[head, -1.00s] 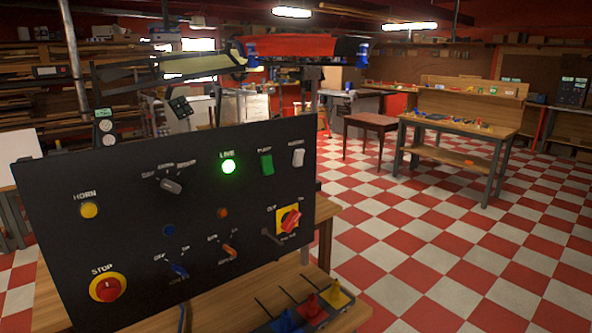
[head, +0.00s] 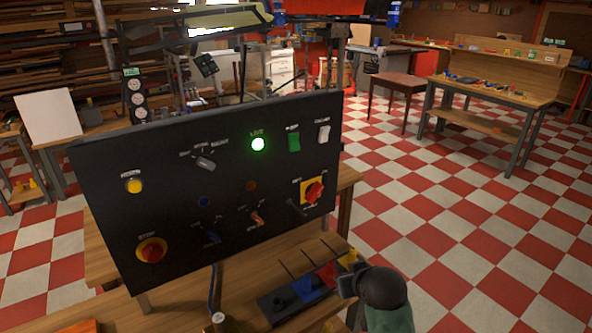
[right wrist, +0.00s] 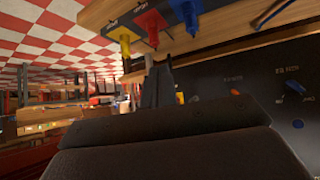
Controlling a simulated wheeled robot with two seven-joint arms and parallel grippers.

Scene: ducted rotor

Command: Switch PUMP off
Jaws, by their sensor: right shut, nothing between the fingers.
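The black control panel (head: 110,220) stands tilted on the wooden bench. The small label above the green rocker looks like PUMP but is blurred; I cannot tell which way the rocker is pressed. My right gripper (head: 345,285) is low at the front right, below the panel and apart from the switch, beside the tray of coloured pieces. It also shows in the right wrist view (right wrist: 154,78), shut and empty. My left gripper is not in view.
A dark tray (head: 270,312) with blue, red and yellow pieces lies before the panel, close to my right gripper. A red-on-yellow rotary switch (head: 313,191) sits below the rockers. A red stop button (head: 151,251) and orange and blue toggles are lower. Free floor lies right.

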